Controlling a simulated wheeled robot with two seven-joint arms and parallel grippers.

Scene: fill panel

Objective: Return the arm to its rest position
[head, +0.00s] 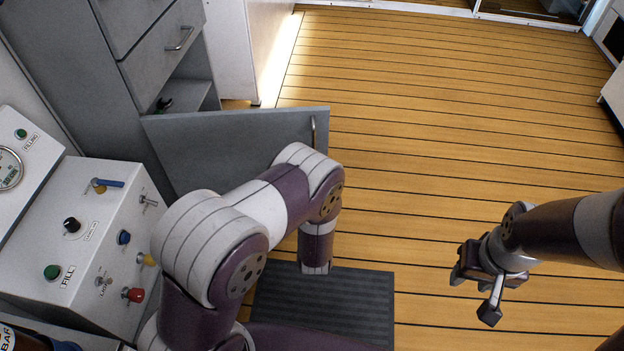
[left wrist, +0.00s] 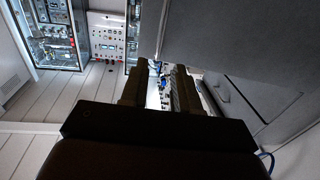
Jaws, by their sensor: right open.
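My left arm (head: 250,215) comes in from the lower left of the head view, bends at the elbow and points down over a dark grey mat. Its gripper is hidden there. In the left wrist view the left gripper (left wrist: 160,88) shows dark fingers with a gap between them and nothing held. My right gripper (head: 475,292) hangs open and empty above the wooden floor at the right of the head view.
A fill panel (head: 95,240) with knobs and buttons stands at the left. An open grey cabinet door (head: 235,140) sticks out behind my left arm. The dark mat (head: 350,300) lies on the floor (head: 430,130), which is clear at the centre and back.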

